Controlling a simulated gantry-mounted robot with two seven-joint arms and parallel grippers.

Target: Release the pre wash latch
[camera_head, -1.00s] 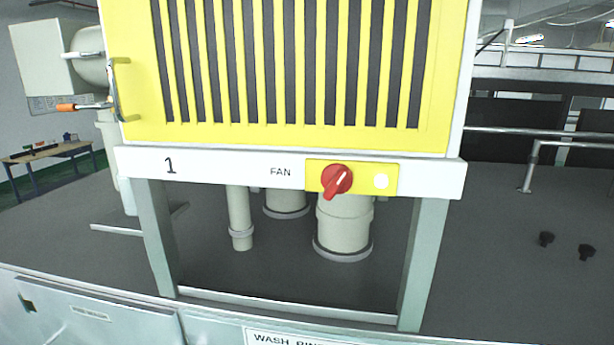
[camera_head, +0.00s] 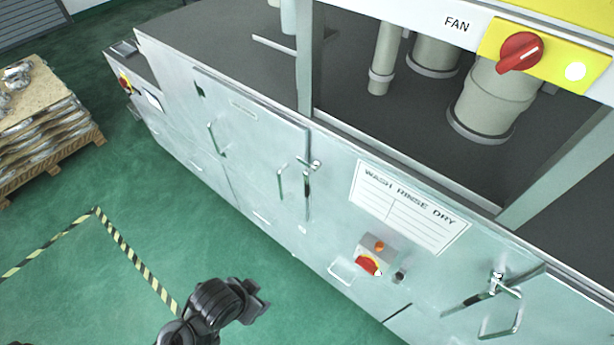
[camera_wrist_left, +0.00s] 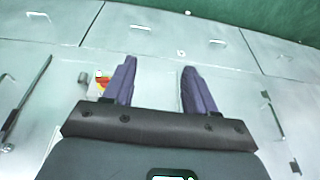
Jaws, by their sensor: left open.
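Two lever latches show on the metal washer front in the head view. One latch (camera_head: 308,185) is on the left door's right edge, with its lever pointing down. The other latch (camera_head: 490,290) is at lower right, its lever slanting. No "pre wash" label is readable. My left gripper (camera_head: 255,300) is at the bottom of the head view, below and left of both latches. In the left wrist view the left gripper (camera_wrist_left: 157,75) is open and empty, its fingers pointing toward the panels.
Bar handles (camera_head: 281,182) stick out from the front. A loaded pallet (camera_head: 50,150) stands at left. The green floor before the washer is clear.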

